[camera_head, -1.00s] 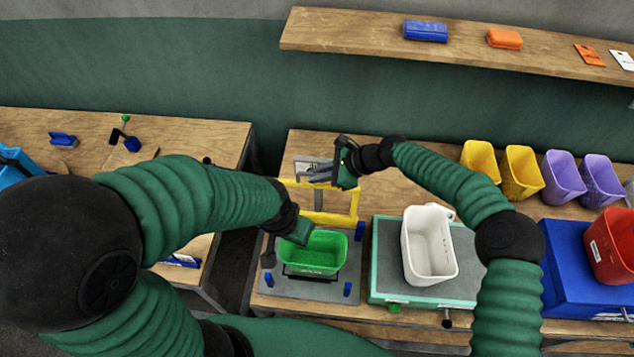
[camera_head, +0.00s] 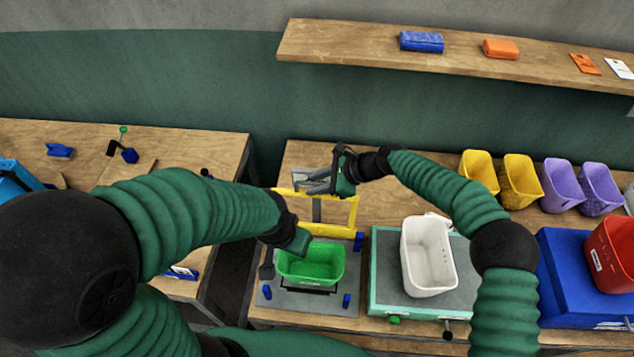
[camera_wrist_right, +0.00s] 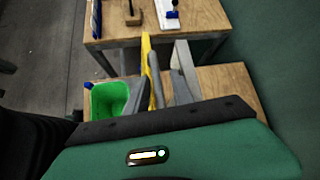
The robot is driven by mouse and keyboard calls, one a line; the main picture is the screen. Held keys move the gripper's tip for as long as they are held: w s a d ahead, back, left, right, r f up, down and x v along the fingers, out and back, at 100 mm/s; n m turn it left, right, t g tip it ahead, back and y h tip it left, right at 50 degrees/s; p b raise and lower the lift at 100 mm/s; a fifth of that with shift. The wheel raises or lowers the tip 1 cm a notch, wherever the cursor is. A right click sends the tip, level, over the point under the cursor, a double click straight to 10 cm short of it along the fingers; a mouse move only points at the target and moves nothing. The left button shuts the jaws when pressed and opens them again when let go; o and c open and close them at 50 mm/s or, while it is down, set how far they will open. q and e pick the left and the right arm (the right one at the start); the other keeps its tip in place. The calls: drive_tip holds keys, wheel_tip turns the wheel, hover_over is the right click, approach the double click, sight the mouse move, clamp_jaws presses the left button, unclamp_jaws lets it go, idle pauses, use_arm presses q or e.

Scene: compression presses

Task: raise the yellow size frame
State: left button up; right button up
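The yellow size frame (camera_head: 328,230) stands behind the green bin (camera_head: 297,270), on the grey press plate (camera_head: 327,304). My right gripper (camera_head: 314,181) is at the frame's upper bar. In the right wrist view its grey fingers (camera_wrist_right: 150,92) lie along both sides of the yellow bar (camera_wrist_right: 147,55). I cannot tell whether they grip it or stand slightly apart. My left gripper (camera_head: 298,242) is low at the left side of the frame, at the green bin's back left rim. Its fingers are hidden by its dark green body.
To the right, a white bin (camera_head: 426,255) stands on a teal-edged press (camera_head: 383,270). Beyond it are a blue block (camera_head: 578,285) and a red bin (camera_head: 610,253). Yellow bins (camera_head: 521,182) and purple bins (camera_head: 561,185) stand behind. A shelf (camera_head: 360,53) is above.

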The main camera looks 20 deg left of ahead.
drive_tip(key=b+v, duration=0.4)
drive_tip(key=v, duration=1.2)
drive_tip(key=shift+w+d+r+b, duration=0.2)
drive_tip(key=shift+d+b, duration=0.1)
drive_tip(key=shift+b, duration=0.1)
drive_tip(key=shift+s, duration=0.1)
